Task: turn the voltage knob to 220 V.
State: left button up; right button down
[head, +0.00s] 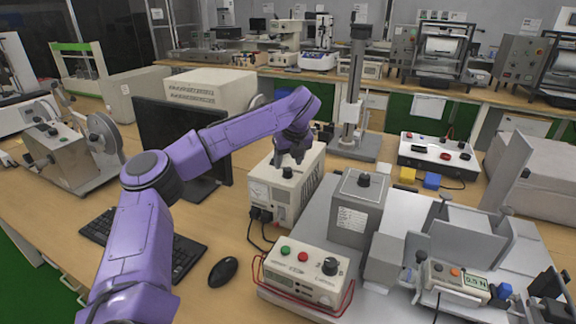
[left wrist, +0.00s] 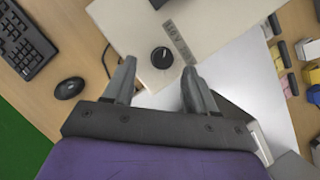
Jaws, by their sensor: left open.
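In the left wrist view the knob (left wrist: 162,57) stands upright beside a printed label strip (left wrist: 180,42) too small to read. My left gripper (head: 289,159) is open, pointing down just above the knob. In the left wrist view its fingers (left wrist: 160,70) are spread to either side of the knob, apparently apart from it. The knob's setting cannot be read. My right gripper is not in view.
A grey box with another black knob (head: 364,180) stands right of the cream box. A control box with red and green buttons (head: 302,275) sits in front. A monitor (head: 180,135), keyboard (head: 150,245) and mouse (head: 223,271) lie left. Cables hang at the cream box's front.

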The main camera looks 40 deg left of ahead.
aim_at(287, 169)
pick_arm(q)
jog(key=x, duration=0.3)
jog(key=shift+w+f, duration=0.2)
jog(key=shift+w, duration=0.2)
jog(key=shift+a+f, duration=0.1)
jog(key=shift+f, duration=0.1)
jog(key=shift+s+r, duration=0.1)
jog(key=shift+s, duration=0.15)
jog(key=shift+w, duration=0.1)
jog(key=c, duration=1)
